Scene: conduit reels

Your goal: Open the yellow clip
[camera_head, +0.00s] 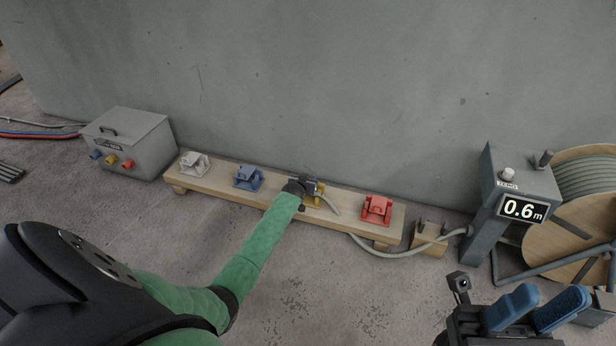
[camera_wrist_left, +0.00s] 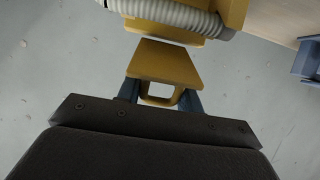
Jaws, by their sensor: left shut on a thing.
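The yellow clip (camera_head: 317,199) sits on the wooden board, partly hidden by my left gripper (camera_head: 303,187). In the left wrist view, my left gripper's dark fingers (camera_wrist_left: 160,98) are shut on the sides of the clip's yellow lever (camera_wrist_left: 163,62), which has a loop-shaped end. Behind the lever, a pale ribbed conduit (camera_wrist_left: 175,14) lies across the yellow clip body (camera_wrist_left: 160,33). I cannot tell whether the lever has lifted. My right gripper (camera_head: 535,312) has blue fingers spread apart, open and empty, at the lower right, far from the clip.
The wooden board (camera_head: 338,225) also carries a white clip (camera_head: 195,164), a blue clip (camera_head: 248,177) and a red clip (camera_head: 377,209). A grey box (camera_head: 130,145) stands left. A post with a "0.6 m" display (camera_head: 523,209) and a conduit reel (camera_head: 570,225) stand right. A wall is behind.

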